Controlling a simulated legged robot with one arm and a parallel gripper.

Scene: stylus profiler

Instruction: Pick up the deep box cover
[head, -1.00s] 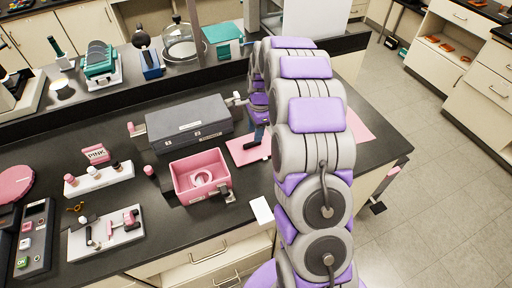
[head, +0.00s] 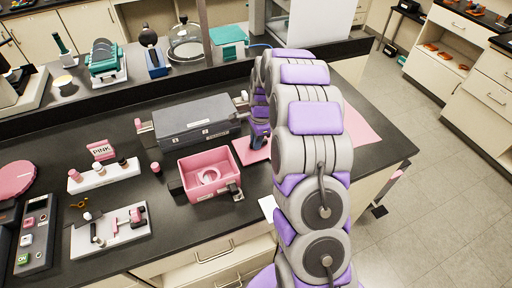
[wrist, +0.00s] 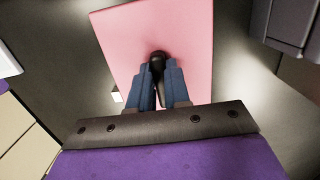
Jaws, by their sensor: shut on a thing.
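The deep box cover is a flat pink plate with a black handle. In the wrist view the cover (wrist: 170,35) lies under my gripper (wrist: 159,72), whose blue fingers are shut on the black handle (wrist: 157,62). In the head view part of the cover (head: 245,153) shows right of the open pink box (head: 207,194). My gripper (head: 260,140) is over it and is partly hidden by my arm. I cannot tell whether the cover is clear of the table.
A dark grey case (head: 195,122) stands behind the pink box. Another pink surface (head: 362,128) shows right of my arm. A white rack (head: 104,176), a white tray (head: 108,234) and a dark tray (head: 38,232) stand at left. A white card (head: 267,207) lies near the front edge.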

